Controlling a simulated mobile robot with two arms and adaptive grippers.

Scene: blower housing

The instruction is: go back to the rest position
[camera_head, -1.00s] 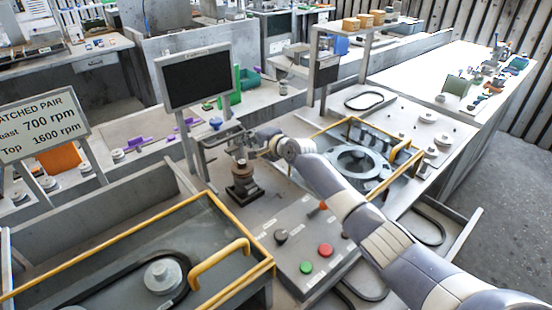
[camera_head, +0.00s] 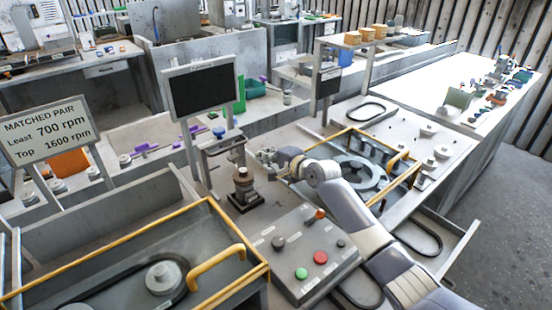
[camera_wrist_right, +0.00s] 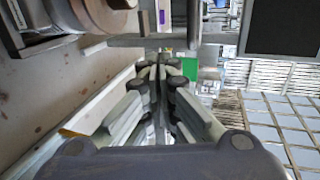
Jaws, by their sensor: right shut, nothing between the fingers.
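My right gripper (camera_head: 266,160) is at the end of the arm that comes in from the lower right in the head view. It is shut and empty, just right of the small press-like stand (camera_head: 243,188) with a brown round piece on it. In the right wrist view the closed fingers (camera_wrist_right: 160,68) point forward. The stand's round brown and grey part (camera_wrist_right: 100,18) shows at the upper left there, apart from the fingers. My left gripper is in neither view.
A control box (camera_head: 315,262) with red and green buttons and an orange-tipped lever stands below the arm. A yellow-railed housing (camera_head: 385,135) lies behind the forearm. A yellow-railed tray (camera_head: 215,205) is at left. A dark screen (camera_head: 201,90) stands behind the stand.

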